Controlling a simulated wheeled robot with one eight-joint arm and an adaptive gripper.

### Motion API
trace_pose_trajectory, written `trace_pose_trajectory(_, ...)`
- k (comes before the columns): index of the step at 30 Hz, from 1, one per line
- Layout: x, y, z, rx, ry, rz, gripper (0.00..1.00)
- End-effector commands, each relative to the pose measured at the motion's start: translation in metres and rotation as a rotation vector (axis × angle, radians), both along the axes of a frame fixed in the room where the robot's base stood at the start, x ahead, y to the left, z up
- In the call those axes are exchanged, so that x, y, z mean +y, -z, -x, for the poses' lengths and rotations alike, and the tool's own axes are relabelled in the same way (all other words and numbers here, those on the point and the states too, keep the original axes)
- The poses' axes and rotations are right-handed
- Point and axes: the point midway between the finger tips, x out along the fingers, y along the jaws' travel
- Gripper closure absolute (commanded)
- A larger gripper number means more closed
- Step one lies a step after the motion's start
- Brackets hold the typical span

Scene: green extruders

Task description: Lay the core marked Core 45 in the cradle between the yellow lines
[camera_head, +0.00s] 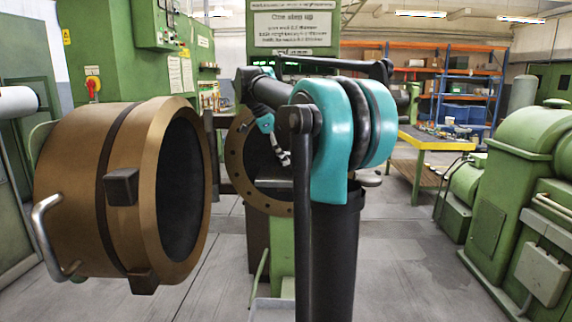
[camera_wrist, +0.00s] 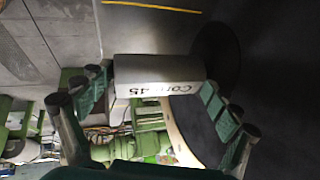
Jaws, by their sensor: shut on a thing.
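The core marked Core 45 (camera_wrist: 158,76) is a pale grey piece with dark lettering, upside down in the wrist view. My gripper (camera_wrist: 155,92) has its green-padded fingers at the two ends of the core and is shut on it. A yellow line (camera_wrist: 152,6) crosses a dark grey surface at the top of the wrist view; I cannot tell whether it belongs to the cradle.
A brown extruder ring (camera_head: 75,190) with a steel handle hangs open at left. The flanged opening (camera_head: 240,165) stands behind my arm. Green machinery (camera_head: 505,190) is at right, a yellow-edged workbench (camera_head: 440,145) behind it. Grey floor (camera_head: 400,260) is clear at centre right.

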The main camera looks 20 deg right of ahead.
Motion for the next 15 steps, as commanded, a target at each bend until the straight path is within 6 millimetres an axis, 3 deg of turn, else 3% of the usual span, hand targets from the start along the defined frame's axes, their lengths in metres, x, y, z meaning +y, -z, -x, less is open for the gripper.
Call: trace_pose_trajectory(15,0.000,0.043,0.000,0.000,0.000,0.000,0.61)
